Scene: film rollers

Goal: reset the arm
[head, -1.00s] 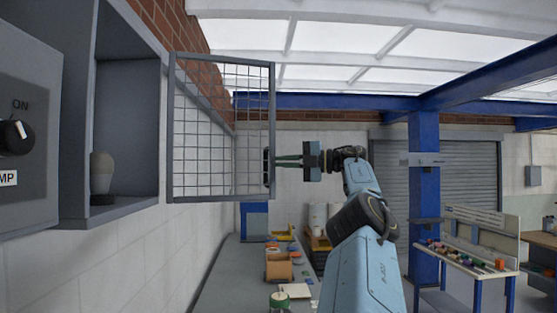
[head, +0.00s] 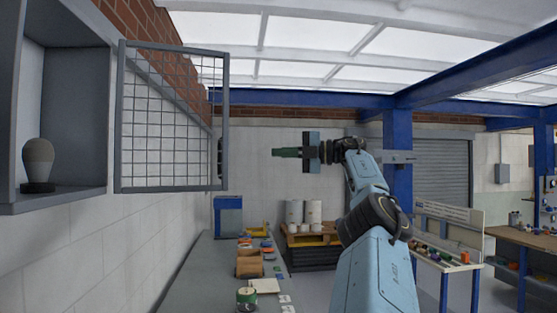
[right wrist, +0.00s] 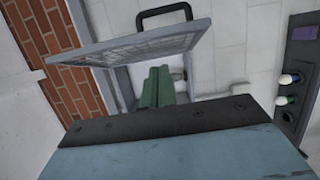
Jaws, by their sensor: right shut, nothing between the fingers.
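My right arm rises from the bottom right in the head view. Its right gripper (head: 276,152) points left, with green fingers shut and nothing between them. It is in free air to the right of the open mesh door (head: 172,120), apart from it. In the right wrist view the green fingers (right wrist: 157,86) show together, below the door's dark handle (right wrist: 165,17). My left gripper is not in view.
A grey wall cabinet (head: 75,110) stands open at the left with a bulb (head: 38,160) inside. Below, a long bench (head: 205,270) carries a cardboard box (head: 249,264) and small items. A blue post (head: 397,150) stands behind my right arm. The air between door and gripper is clear.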

